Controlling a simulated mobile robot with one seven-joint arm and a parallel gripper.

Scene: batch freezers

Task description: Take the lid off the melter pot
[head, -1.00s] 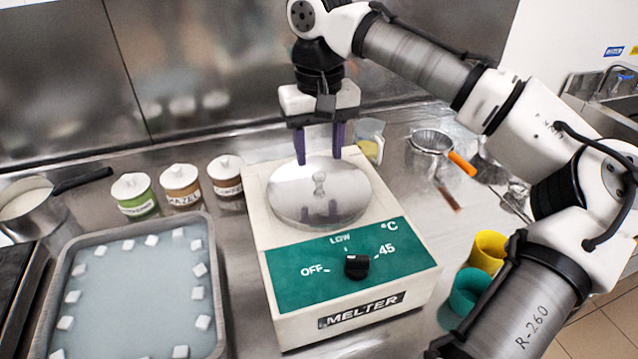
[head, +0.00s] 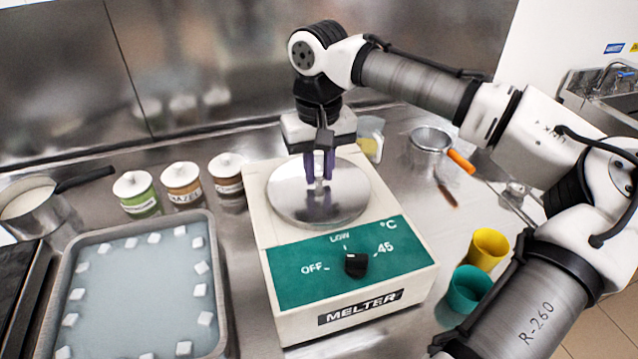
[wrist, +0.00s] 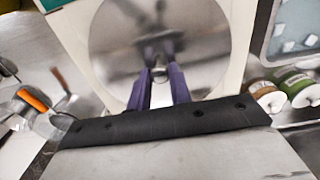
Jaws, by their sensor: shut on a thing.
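The melter (head: 345,310) is a cream box with a green front panel and a black knob (head: 356,264). Its round shiny metal lid (head: 290,205) lies on top, over the pot, and hides the pot's inside. My gripper (head: 319,180) is above the lid's middle, its purple fingers shut on the lid's small knob. In the wrist view the knob (wrist: 159,73) shows between the two fingertips, and the lid (wrist: 110,50) spreads out behind it. The lid looks level and seated on the melter.
Several lidded jars (head: 183,185) stand left of the melter, with a grey tray (head: 222,290) of white cubes in front of them. A saucepan (head: 35,205) is at far left.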

